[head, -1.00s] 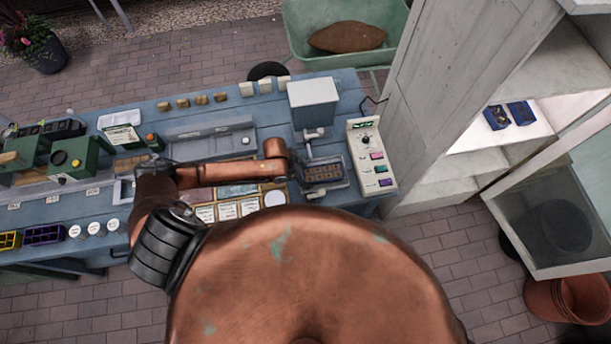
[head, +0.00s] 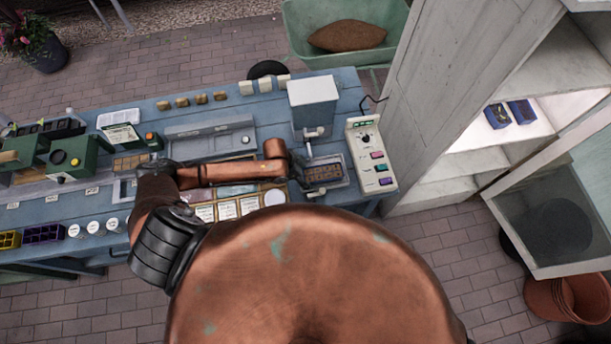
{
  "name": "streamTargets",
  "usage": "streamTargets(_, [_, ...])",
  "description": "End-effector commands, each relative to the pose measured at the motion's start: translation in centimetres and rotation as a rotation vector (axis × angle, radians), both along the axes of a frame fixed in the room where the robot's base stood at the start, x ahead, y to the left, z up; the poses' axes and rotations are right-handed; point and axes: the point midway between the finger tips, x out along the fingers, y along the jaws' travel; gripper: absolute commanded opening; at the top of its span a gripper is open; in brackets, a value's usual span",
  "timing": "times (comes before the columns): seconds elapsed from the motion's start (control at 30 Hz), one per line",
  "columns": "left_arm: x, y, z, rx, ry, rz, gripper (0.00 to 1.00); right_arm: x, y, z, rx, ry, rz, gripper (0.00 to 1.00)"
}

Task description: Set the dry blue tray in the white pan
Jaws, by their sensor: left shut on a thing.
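A small tray with brown-filled cells (head: 324,172) is at the right part of the blue bench, below the spout of a white box. Its rim colour is hard to tell. A pale rim, perhaps the white pan, shows around it, but I cannot tell whether the tray rests in it or is held above. My left gripper (head: 303,168) is at the tray's left edge, shut, apparently on that edge; its fingertips are small and partly hidden. Two dark blue trays (head: 497,116) (head: 521,112) are on the cabinet shelf at the right. My right gripper is not in view.
The white box (head: 313,102) stands behind the tray, and a white control panel (head: 371,155) stands close on its right. Cards (head: 227,210) and a round white dish (head: 275,198) are in front of my forearm. The open cabinet (head: 470,150) bounds the right side.

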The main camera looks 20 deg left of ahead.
Motion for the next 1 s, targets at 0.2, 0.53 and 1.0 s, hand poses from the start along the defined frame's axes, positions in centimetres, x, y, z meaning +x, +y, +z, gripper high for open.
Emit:
streamTargets(0.2, [0.03, -0.02, 0.05, -0.001, -0.001, 0.000, 0.51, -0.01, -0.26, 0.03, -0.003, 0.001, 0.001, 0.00])
streamTargets(0.53, [-0.04, -0.03, 0.01, -0.001, 0.001, 0.000, 0.70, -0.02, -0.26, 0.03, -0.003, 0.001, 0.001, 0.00])
streamTargets(1.0, [-0.11, -0.05, -0.04, 0.000, 0.002, -0.001, 0.88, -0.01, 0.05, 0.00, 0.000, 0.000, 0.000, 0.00])
